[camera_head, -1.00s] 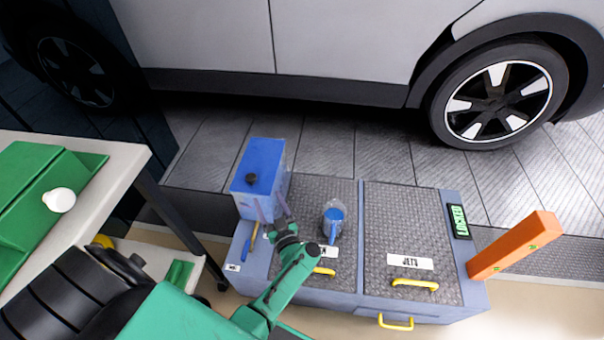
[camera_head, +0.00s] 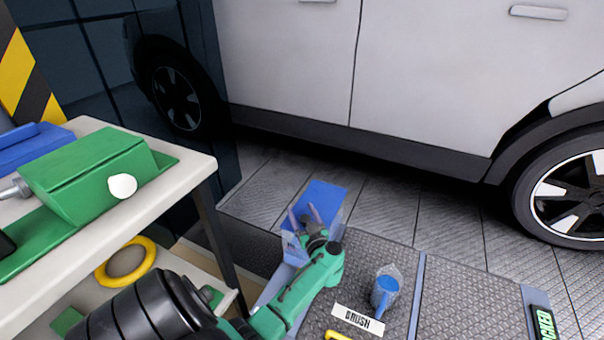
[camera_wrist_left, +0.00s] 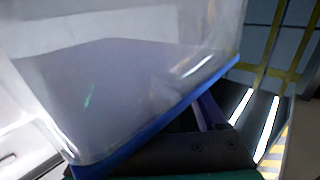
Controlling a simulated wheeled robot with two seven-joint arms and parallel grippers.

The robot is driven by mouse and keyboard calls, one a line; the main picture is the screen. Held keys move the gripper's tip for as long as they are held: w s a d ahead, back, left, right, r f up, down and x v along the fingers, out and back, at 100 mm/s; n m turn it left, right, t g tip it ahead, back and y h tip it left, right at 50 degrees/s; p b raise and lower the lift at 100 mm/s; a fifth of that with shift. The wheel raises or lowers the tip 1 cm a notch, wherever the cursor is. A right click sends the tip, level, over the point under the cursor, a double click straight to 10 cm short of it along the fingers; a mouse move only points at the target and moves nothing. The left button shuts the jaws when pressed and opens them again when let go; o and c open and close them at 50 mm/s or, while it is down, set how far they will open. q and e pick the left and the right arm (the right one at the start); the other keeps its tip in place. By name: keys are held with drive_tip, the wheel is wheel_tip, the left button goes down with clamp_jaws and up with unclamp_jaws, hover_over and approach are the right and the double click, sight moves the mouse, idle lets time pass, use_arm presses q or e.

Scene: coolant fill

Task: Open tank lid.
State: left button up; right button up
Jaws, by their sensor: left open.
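No lid or cap shows now; the gripper covers that part of the tank. In the left wrist view, a large translucent grey body with a blue edge (camera_wrist_left: 165,122) fills much of the picture, close to a purple finger (camera_wrist_left: 210,112). I cannot tell whether the fingers touch the tank. My right gripper is out of view.
A clear and blue jug (camera_head: 385,287) stands on the deck right of my left arm, near a BRUSH label (camera_head: 358,319). A white table (camera_head: 185,160) with a green case (camera_head: 90,170) stands left. A yellow ring (camera_head: 126,262) lies below it. The car (camera_head: 430,90) is behind.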

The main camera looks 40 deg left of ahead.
use_arm(q)
clamp_jaws()
drive_tip(key=shift+f, duration=0.1)
idle(1.3)
